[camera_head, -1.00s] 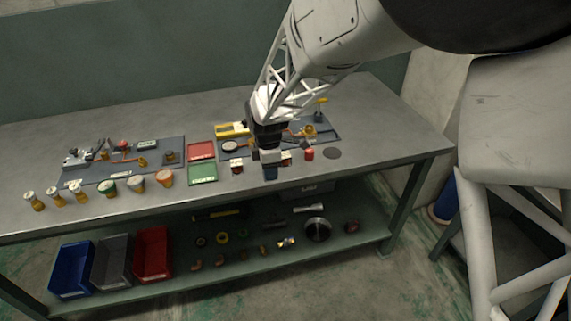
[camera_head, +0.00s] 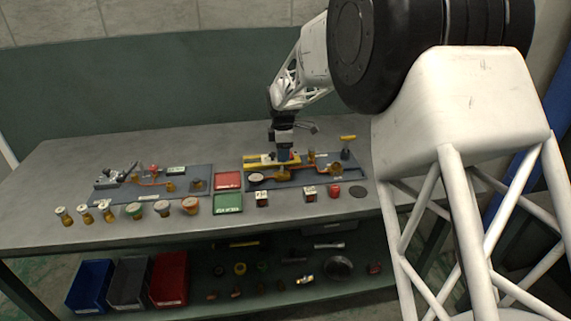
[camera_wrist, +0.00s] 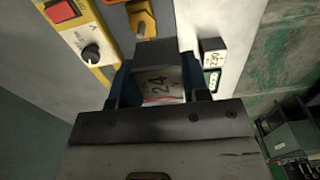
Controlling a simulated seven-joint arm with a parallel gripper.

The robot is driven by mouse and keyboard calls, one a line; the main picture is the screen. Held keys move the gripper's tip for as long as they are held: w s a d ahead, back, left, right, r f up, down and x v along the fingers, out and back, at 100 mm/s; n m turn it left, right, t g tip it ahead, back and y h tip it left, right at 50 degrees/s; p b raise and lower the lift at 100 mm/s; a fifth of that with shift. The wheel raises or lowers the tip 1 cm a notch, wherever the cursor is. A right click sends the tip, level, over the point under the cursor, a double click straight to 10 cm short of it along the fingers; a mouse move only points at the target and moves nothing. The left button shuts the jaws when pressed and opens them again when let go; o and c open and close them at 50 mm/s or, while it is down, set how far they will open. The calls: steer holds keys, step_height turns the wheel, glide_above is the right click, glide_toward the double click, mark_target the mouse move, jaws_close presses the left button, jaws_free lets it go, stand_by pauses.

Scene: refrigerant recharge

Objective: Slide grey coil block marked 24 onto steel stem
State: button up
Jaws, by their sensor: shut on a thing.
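The grey coil block marked 24 (camera_wrist: 160,82) sits between the blue-tipped fingers of my gripper (camera_wrist: 155,88) in the wrist view; its label faces the camera. In the head view my gripper (camera_head: 284,156) is shut over the right-hand dark panel (camera_head: 250,184), beside a yellow device (camera_head: 262,162) and above brass fittings. The held block is too small and covered to make out there. I cannot pick out the steel stem; it may be hidden by the gripper or the block. Whether the block touches anything below cannot be told.
A second block marked 230 (camera_wrist: 212,58) shows at right in the wrist view. Two small labelled blocks (camera_head: 262,199) (camera_head: 310,193) and a red cylinder (camera_head: 333,191) stand in front of the panel. Red (camera_head: 228,180) and green (camera_head: 228,204) trays lie left. A yellow-handled part (camera_head: 347,145) stands right.

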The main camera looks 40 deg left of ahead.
steer(key=shift+w+a+r, duration=0.2)
steer(key=shift+w+a, duration=0.3)
steer(key=shift+w+a+r, duration=0.15)
steer(key=shift+w+a, duration=0.3)
steer(key=shift+w, duration=0.05)
steer(key=shift+f, duration=0.2)
steer(key=shift+f, duration=2.05)
steer(key=shift+f, duration=1.85)
stand_by(0.3)
steer(key=o, duration=1.3)
steer(key=shift+r, duration=3.45)
